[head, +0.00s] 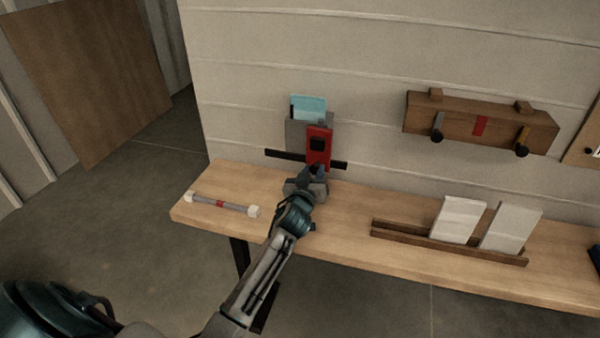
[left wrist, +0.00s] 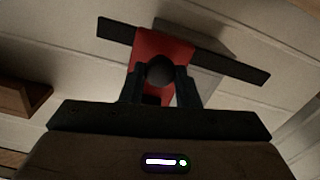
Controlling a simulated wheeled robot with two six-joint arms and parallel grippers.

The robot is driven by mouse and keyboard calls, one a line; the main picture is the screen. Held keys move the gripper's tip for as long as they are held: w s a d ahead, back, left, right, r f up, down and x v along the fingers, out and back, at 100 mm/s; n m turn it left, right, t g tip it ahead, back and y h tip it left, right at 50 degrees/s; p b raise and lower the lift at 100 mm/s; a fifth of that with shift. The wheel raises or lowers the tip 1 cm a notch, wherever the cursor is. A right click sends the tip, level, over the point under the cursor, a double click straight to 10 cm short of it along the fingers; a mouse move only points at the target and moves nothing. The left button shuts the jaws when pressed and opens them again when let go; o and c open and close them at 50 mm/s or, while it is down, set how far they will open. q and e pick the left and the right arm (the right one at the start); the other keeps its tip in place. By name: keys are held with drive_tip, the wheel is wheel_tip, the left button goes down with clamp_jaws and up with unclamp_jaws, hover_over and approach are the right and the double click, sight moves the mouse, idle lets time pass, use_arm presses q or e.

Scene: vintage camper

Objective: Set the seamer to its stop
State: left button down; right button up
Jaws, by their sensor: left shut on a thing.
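The seamer stands against the wall at the back of the bench. It has a grey body, a light blue top piece (head: 309,107), a red carriage (head: 319,146) and a black horizontal bar (head: 284,154). The red carriage sits right of the middle of the bar in the head view. In the left wrist view the red part (left wrist: 160,46) crosses the black bar (left wrist: 230,66), with a dark round knob (left wrist: 160,70) in front. My left gripper (head: 314,174) is shut on this knob, one finger on each side. My right gripper is out of view.
On the wooden bench (head: 350,205), a grey rod with white ends (head: 222,205) lies to the left. A wooden rack (head: 440,243) with two white panels stands to the right. A wooden wall block (head: 470,123) with two hooks hangs above it.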

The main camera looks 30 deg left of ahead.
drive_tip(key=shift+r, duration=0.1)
use_arm(q)
drive_tip(key=c, duration=1.5)
unclamp_jaws()
drive_tip(key=shift+d, duration=0.1)
drive_tip(key=o, duration=0.4)
drive_tip(key=shift+d, duration=0.1)
drive_tip(key=shift+c, duration=0.2)
drive_tip(key=shift+o, duration=0.2)
drive_tip(key=shift+d, duration=0.1)
drive_tip(key=shift+s, duration=0.4)
drive_tip(key=b+v, duration=0.1)
drive_tip(key=v, duration=0.9)
drive_tip(key=shift+b, duration=0.4)
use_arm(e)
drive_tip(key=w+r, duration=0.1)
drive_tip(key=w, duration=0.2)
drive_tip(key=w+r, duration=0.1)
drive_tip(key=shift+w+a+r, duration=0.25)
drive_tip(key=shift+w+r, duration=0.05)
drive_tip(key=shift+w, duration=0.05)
